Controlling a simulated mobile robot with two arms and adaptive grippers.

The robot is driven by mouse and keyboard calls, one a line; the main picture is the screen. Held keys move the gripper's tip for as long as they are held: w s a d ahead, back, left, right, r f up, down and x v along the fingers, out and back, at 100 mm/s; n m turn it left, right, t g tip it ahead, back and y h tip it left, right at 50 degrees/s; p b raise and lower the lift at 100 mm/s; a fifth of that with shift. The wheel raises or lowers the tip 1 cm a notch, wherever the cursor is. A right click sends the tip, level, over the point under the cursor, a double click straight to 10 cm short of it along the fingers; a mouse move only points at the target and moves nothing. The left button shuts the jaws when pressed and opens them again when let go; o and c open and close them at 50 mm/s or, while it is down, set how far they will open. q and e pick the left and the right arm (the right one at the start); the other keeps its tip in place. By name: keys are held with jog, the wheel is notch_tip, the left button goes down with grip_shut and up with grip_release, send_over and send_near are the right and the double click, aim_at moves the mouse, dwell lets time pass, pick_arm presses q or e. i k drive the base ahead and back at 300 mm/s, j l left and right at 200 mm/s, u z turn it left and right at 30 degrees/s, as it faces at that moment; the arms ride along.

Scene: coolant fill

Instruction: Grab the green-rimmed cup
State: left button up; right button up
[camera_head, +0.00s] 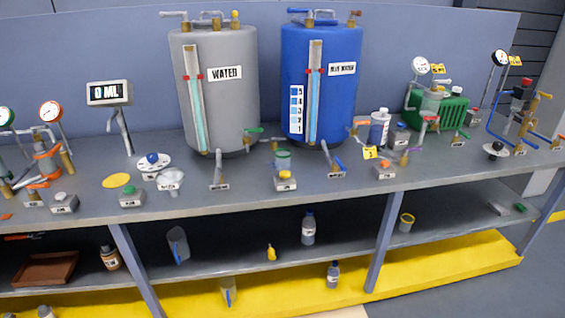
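A small cup with a green rim (283,160) stands upright on the grey workbench (330,190), between the fronts of the grey water tank (228,100) and the blue tank (335,90). Neither of my grippers shows in the head view.
Pipes and valves jut out around the cup; one with a green handle (254,131) is to its left. A yellow-rimmed cup (406,222) and several bottles are on the shelf below.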

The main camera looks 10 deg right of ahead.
aim_at(282, 155)
jog(key=i+j, duration=0.4)
jog(key=i+j+z, duration=0.1)
jog(key=i+j, duration=0.3)
jog(key=i, duration=0.25)
